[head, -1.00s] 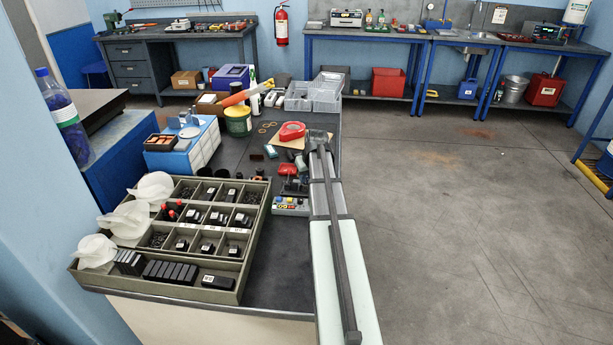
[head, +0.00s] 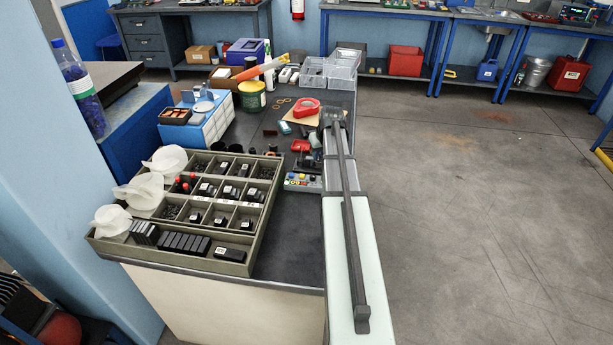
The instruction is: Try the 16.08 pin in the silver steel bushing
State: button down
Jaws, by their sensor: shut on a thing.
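My gripper is not in view. I cannot make out the 16.08 pin. I cannot pick out the silver steel bushing among the small parts on the bench. Several small dark cylinders (head: 236,149) stand behind the sectioned tray, but they are too small to identify. The olive-green sectioned tray (head: 176,262) holds black blocks, some with white labels, and small dark parts that I cannot tell apart.
A long pale panel with a dark bar (head: 349,229) runs along the bench's right edge. A red tape dispenser (head: 306,107), a green tub (head: 252,97) and grey bins (head: 313,73) stand farther back. Bare dark bench top (head: 290,236) lies right of the tray.

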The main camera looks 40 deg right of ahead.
jog(key=c, duration=0.9)
grip_release()
jog(key=v, duration=1.4)
notch_tip(320, 180, up, 5)
jog(key=shift+f, duration=0.15)
dwell(0.6)
